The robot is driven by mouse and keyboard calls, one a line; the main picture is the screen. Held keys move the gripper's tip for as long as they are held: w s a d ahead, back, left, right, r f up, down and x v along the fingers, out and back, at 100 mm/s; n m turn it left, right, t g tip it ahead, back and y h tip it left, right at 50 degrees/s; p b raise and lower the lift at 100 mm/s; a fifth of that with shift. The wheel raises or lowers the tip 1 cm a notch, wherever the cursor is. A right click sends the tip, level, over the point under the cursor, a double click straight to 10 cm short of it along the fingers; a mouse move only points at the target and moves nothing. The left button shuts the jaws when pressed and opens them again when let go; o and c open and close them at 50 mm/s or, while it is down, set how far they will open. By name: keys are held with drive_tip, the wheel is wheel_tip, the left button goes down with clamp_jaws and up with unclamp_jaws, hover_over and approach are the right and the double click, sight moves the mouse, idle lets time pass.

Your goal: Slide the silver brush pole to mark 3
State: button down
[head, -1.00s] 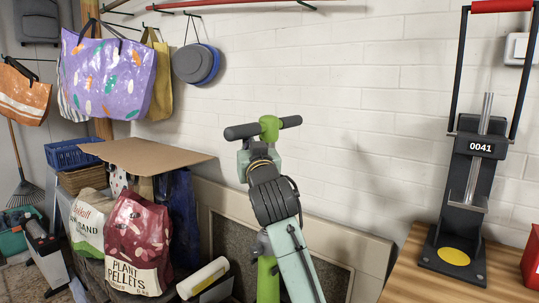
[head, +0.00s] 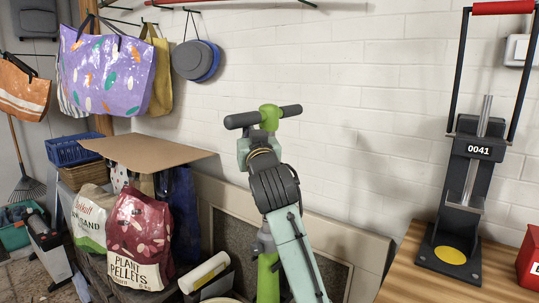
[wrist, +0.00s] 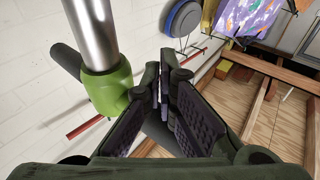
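No brush head and no numbered marks show in either view. A bare silver pole (wrist: 92,30) stands at the upper left of the wrist view, with a green collar (wrist: 107,90) at its end. I cannot tell whether this is the brush pole. My gripper (wrist: 164,82) is beside the pole in the wrist view, with nothing visible between its fingers. Its fingertips look close together, but their opening is unclear.
A press marked 0041 (head: 480,150) stands on the wooden bench (head: 405,268) at right, beside a red box (head: 531,258). A cardboard sheet (head: 150,152), bagged pellets (head: 140,235) and a blue crate (head: 70,150) crowd the left. The purple bag (head: 105,75) hangs on the wall.

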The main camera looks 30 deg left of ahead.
drive_tip(key=shift+r+p, duration=2.6)
drive_tip(key=shift+r, duration=3.75)
drive_tip(key=shift+s+f, duration=0.1)
drive_tip(key=shift+f+b, duration=0.95)
drive_tip(key=shift+f, duration=0.65)
drive_tip(key=r+b+v, duration=0.2)
drive_tip(key=v, duration=0.9)
drive_tip(key=shift+s+d, duration=0.25)
drive_tip(key=shift+d, duration=0.15)
drive_tip(key=shift+r, duration=0.1)
